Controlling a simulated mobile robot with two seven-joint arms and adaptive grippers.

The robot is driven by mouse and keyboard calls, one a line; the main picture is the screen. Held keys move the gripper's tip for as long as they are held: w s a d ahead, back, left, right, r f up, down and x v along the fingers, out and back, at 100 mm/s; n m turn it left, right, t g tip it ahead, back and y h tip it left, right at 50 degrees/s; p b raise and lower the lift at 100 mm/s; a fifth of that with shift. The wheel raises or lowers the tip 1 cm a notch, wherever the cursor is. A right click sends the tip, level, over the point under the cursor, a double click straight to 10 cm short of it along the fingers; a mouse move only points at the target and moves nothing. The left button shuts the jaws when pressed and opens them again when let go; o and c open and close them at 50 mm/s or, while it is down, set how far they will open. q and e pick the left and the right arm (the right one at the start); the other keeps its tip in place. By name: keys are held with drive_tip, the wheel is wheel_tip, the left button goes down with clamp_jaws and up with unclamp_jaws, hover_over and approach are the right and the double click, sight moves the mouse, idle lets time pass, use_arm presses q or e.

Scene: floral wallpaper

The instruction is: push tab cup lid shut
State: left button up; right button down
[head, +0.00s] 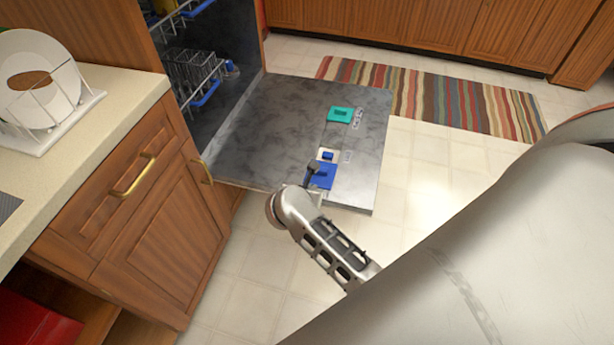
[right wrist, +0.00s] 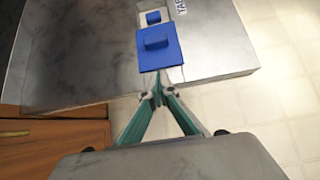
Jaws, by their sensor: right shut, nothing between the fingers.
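The tab cup lid is a flat blue plate with a raised blue grip (head: 321,177) on the inner face of the lowered dishwasher door. It also shows in the right wrist view (right wrist: 168,56), close to the door's edge. Beside it is a pale tab cup recess (head: 335,156) with a small blue block (head: 328,155) in it; the lid leaves this recess uncovered. My right gripper (head: 312,166) is beside the lid in the head view. My left gripper is out of view.
A teal lid (head: 340,114) lies further along the open door (head: 275,105). Dish racks (head: 195,75) sit inside the dishwasher. A counter with a white plate rack (head: 45,125) is at left. A striped rug (head: 440,97) lies beyond the door, and the tiled floor around is clear.

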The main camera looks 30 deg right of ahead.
sight(319, 176)
drive_tip(key=x, duration=0.3)
drive_tip(key=shift+d+f+b, duration=0.2)
drive_tip(key=shift+f+b, duration=0.15)
drive_tip(key=shift+f, duration=0.05)
drive_tip(key=w+d, duration=0.2)
drive_tip(key=shift+w+d, duration=0.2)
drive_tip(key=shift+d, duration=0.1)
drive_tip(key=shift+w+d, duration=0.3)
drive_tip(key=shift+w, duration=0.05)
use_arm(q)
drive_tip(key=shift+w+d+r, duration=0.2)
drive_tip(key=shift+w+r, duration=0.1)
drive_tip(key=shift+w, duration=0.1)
